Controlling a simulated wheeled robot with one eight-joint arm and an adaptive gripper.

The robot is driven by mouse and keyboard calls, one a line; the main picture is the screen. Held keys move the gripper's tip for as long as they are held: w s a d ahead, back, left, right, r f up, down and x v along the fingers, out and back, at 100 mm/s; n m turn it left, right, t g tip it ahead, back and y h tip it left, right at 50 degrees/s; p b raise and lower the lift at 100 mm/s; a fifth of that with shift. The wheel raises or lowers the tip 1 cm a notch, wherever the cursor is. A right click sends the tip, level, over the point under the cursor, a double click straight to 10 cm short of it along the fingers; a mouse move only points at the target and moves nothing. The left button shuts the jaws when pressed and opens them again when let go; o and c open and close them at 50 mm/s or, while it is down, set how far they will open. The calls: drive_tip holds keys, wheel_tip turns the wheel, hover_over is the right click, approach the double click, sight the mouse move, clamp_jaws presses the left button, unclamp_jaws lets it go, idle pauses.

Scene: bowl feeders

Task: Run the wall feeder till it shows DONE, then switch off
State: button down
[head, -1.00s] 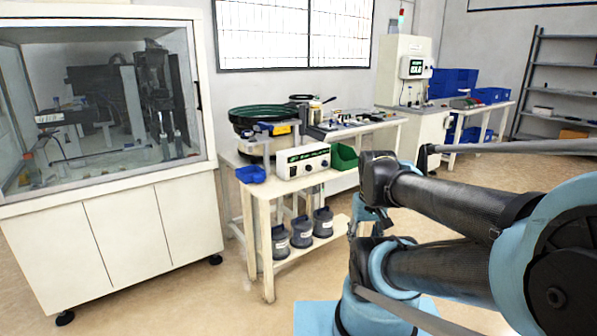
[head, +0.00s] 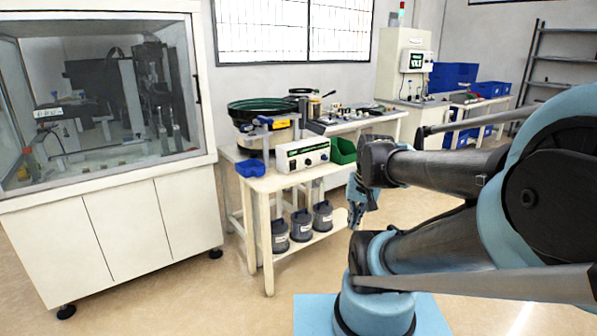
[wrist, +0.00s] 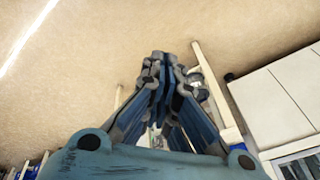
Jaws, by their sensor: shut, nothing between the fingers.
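My gripper (head: 358,215) hangs in front of the benches in the head view, over open floor. It is shut and empty, its blue fingers together in the wrist view (wrist: 163,68). A bowl feeder with a dark green bowl (head: 262,106) stands on a bench by the wall under the window. A white control box with a small green display and knobs (head: 303,155) sits on the low front table. Further back, a white cabinet (head: 392,60) carries a panel with a lit green display (head: 416,62). I cannot read either display or tell which unit is the wall feeder.
A blue bin (head: 250,168) and a green bin (head: 343,150) flank the control box. Several grey canisters (head: 301,225) stand on the shelf below. A glazed white machine (head: 110,220) fills the left. Floor (head: 215,300) is clear in front.

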drive_tip(key=w+a+r+m+t+y, duration=0.15)
drive_tip(key=w+m, duration=0.25)
drive_tip(key=w, duration=0.4)
drive_tip(key=w+a+m+t+y, duration=0.1)
drive_tip(key=w+a+m, duration=0.25)
drive_tip(key=w, duration=0.45)
drive_tip(key=w+a+r+m+t+y, duration=0.1)
drive_tip(key=w+a+m+y, duration=0.1)
drive_tip(key=w+m, duration=0.45)
drive_tip(key=w+f+m+t, duration=0.1)
drive_tip(key=w+f+m, duration=0.1)
drive_tip(key=w+m, duration=0.2)
drive_tip(key=w+f+m+t+y, duration=0.1)
drive_tip(key=w+m, duration=0.3)
drive_tip(key=w, duration=0.6)
drive_tip(key=w+a+f+m+t+y, duration=0.1)
drive_tip(key=w+f+m+t, duration=0.1)
drive_tip(key=w+f+m, duration=0.2)
drive_tip(key=w, duration=0.3)
drive_tip(key=shift+w, duration=0.15)
approach(294, 168)
drive_tip(key=w+a+f, duration=0.2)
drive_tip(key=f, duration=0.1)
drive_tip(key=shift+w+a, duration=0.1)
drive_tip(key=shift+w, duration=0.15)
drive_tip(key=shift+w+a+r, duration=0.25)
drive_tip(key=shift+w+a, duration=0.05)
drive_tip(key=shift+w, duration=0.15)
